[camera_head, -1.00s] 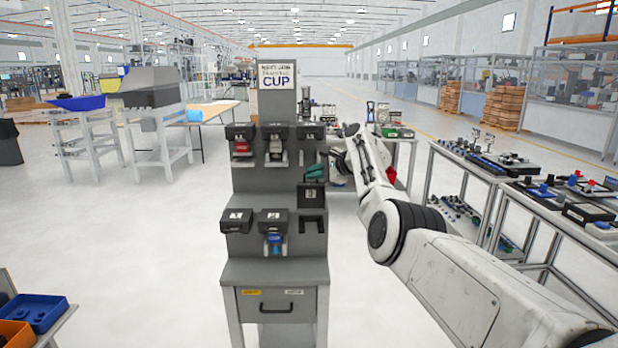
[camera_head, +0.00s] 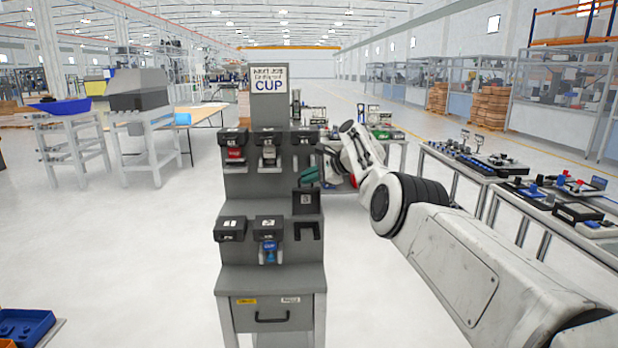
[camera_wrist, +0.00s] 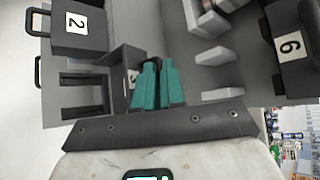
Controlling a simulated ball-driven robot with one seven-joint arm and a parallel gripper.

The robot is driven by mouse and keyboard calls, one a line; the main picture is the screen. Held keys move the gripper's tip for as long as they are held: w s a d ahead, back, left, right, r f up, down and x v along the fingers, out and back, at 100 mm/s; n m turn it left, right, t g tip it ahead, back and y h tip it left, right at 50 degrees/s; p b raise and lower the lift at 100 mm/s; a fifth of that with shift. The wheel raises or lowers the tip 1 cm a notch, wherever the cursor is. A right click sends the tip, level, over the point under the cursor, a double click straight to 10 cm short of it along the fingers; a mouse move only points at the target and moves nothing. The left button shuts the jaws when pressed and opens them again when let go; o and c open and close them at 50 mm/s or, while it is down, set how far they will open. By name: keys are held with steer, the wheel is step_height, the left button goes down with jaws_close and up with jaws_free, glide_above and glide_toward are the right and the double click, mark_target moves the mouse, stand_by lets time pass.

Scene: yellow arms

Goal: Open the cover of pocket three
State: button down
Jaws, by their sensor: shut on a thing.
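The cover of pocket three (camera_head: 306,201) stands raised at the right end of the grey rack's lower row, its numbered face showing. Below it, pocket three (camera_head: 307,231) is uncovered and looks empty. My gripper (camera_head: 309,175) has teal fingers, at the upper edge of this cover. In the wrist view, the fingers (camera_wrist: 158,88) are close together, shut on the dark handle (camera_wrist: 153,62) of the cover (camera_wrist: 125,60). The fingers hide most of the handle.
Cover two (camera_head: 268,223) and cover one (camera_head: 230,228) are down on the same row. Cover six (camera_wrist: 290,45) juts out from the upper row. A drawer (camera_head: 272,312) is below. A table with parts (camera_head: 560,200) stands right.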

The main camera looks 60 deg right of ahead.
steer(key=c, duration=1.2)
jaws_free()
steer(key=shift+s+d+f, duration=0.1)
steer(key=shift+s+d, duration=0.05)
steer(key=shift+d, duration=0.25)
steer(key=shift+a+r, duration=0.1)
steer(key=shift+r, duration=0.15)
steer(key=shift+s+r+p, duration=0.4)
steer(key=shift+p, duration=0.1)
steer(key=shift+b+v, duration=0.7)
steer(key=shift+v, duration=3.95)
steer(key=shift+s+a+f, duration=0.1)
steer(key=shift+f, duration=0.1)
